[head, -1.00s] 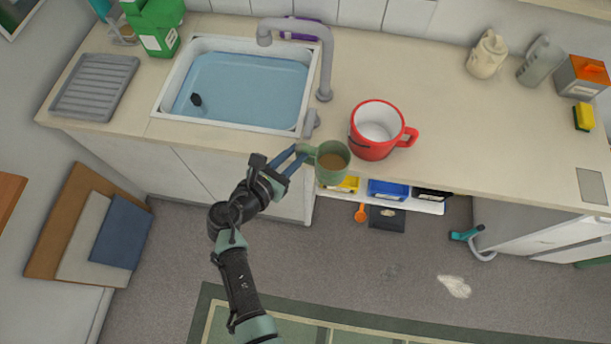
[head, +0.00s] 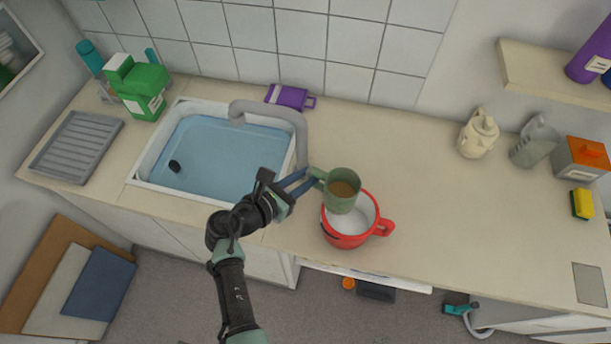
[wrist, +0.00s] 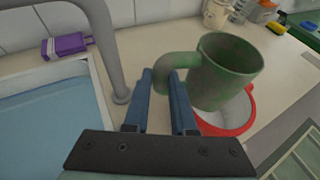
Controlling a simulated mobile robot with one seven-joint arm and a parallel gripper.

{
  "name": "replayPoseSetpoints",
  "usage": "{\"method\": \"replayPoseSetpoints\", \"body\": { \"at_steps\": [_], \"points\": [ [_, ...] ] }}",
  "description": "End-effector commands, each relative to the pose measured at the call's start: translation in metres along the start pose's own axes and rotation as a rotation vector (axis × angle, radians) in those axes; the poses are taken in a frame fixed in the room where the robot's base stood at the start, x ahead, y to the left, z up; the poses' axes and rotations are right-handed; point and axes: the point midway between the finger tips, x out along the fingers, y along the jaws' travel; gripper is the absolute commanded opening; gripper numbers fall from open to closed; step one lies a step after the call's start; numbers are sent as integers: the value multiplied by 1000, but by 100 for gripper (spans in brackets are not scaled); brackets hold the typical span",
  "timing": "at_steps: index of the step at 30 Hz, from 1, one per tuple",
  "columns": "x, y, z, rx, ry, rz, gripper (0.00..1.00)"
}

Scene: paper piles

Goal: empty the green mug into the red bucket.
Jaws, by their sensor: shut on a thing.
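The green mug (head: 341,196) is held upright by its handle in my gripper (head: 308,182), with brown contents showing inside in the head view. It hangs above the left and far part of the red bucket (head: 346,240), which stands on the counter with its handle to the right and a white inside. In the wrist view my gripper's blue fingers (wrist: 161,92) are shut on the handle of the mug (wrist: 222,75), and the bucket's red rim (wrist: 246,121) shows behind and below it. The mug hides part of the bucket's opening.
The sink (head: 215,158) holds blue water with a dark object, and its grey tap (head: 302,135) stands close to my gripper. A beige jug (head: 478,135) stands farther right.

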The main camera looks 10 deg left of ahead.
Motion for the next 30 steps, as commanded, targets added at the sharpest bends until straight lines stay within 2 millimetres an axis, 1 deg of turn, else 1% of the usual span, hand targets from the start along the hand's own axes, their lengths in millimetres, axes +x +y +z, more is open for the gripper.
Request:
{"method": "replayPoseSetpoints", "body": {
  "at_steps": [5, 8, 14, 24, 30],
  "points": [
    [-5, 2, 12, 69, 12, 29, 0],
    [-9, 3, 20, 139, 27, 58, 0],
    [-9, 4, 20, 162, 33, 68, 0],
    [-14, 4, 34, 273, 56, 114, 0],
    [-16, 4, 39, 327, 68, 136, 0]
  ]
}}
